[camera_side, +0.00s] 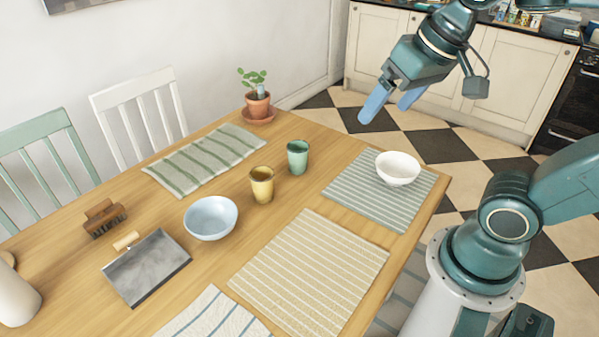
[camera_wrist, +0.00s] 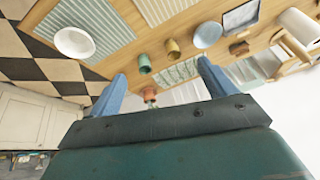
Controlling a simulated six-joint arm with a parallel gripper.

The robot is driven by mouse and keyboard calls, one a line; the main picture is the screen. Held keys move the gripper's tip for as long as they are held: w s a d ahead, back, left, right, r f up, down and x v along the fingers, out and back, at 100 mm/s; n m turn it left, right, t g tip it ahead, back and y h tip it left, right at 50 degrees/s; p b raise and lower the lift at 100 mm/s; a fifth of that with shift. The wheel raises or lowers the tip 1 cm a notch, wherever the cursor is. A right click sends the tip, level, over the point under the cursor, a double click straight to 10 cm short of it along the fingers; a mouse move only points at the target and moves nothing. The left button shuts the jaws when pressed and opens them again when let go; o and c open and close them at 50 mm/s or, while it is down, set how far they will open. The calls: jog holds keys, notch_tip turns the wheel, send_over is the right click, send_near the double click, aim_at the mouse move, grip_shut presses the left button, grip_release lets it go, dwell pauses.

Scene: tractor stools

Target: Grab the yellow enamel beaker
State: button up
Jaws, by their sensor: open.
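The yellow beaker (camera_side: 262,186) stands upright on the wooden table, between the blue bowl and the green beaker (camera_side: 298,157). In the wrist view the yellow beaker (camera_wrist: 173,49) appears near the top middle, beside the green beaker (camera_wrist: 145,63). My gripper (camera_side: 390,105) is open and empty, raised beyond the table's far right corner and well away from the beaker. Its blue fingers (camera_wrist: 160,84) frame the lower middle of the wrist view, with nothing between them.
A light blue bowl (camera_side: 210,218) stands left of the yellow beaker. A white bowl (camera_side: 398,168) sits on a striped mat (camera_side: 350,190). A potted plant (camera_side: 257,104) stands at the far corner. A dustpan (camera_side: 146,268) and brush (camera_side: 104,218) lie left. Chairs (camera_side: 140,110) line the far side.

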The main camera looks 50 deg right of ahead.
jog(key=w+m+g, duration=0.1)
jog(key=w+m, duration=0.5)
jog(key=w, duration=0.3)
jog(key=m+g, duration=0.4)
jog(key=m, duration=1.3)
send_over(263, 186)
jog(key=w+d, duration=0.2)
notch_tip(263, 186, down, 20)
jog(key=r, duration=0.1)
jog(key=shift+w+d+f+m, duration=0.15)
jog(key=shift+f+m, duration=0.25)
jog(key=shift+f, duration=0.2)
notch_tip(263, 186, down, 9)
jog(key=shift+r, duration=0.2)
jog(key=shift+f, duration=0.1)
